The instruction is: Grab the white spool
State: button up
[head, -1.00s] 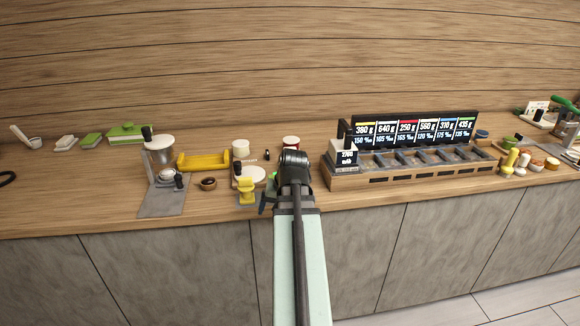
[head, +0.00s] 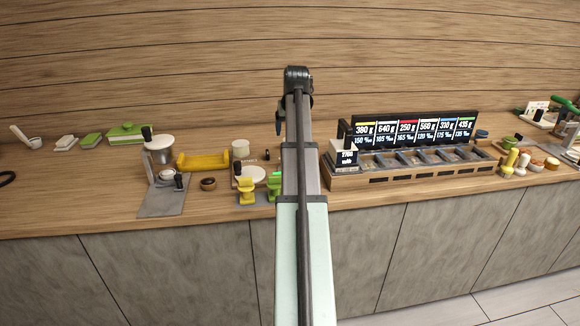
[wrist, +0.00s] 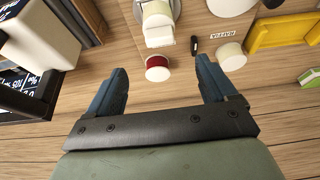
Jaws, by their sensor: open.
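The white spool (head: 240,149) stands upright on the wooden counter, right of the yellow tray, in the head view. In the wrist view the white spool (wrist: 232,56) is to the right, just beyond the right fingertip and outside the jaws. My gripper (wrist: 161,66) is open and empty. A red-topped spool (wrist: 157,69) shows between its fingertips in the picture; I cannot tell the height gap. In the head view my arm hides most of the gripper and the red-topped spool.
The yellow tray (head: 203,161) lies left of the white spool. A small black object (wrist: 194,45) stands between the two spools. A yellow stand (head: 246,187) and a green one (head: 272,186) are nearer the front. A compartment rack (head: 400,176) stands to the right.

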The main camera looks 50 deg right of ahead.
jog(key=x, duration=0.7)
jog(key=shift+f, duration=0.25)
jog(key=shift+s+a+x, duration=0.1)
jog(key=shift+a+x, duration=0.05)
jog(key=shift+x, duration=1.2)
jog(key=shift+s+a+x, duration=0.15)
jog(key=shift+a+x, duration=0.05)
jog(key=shift+x, duration=1.1)
jog(key=shift+f, duration=0.1)
jog(key=shift+c, duration=0.4)
jog(key=c, duration=1)
jog(key=shift+o, duration=0.2)
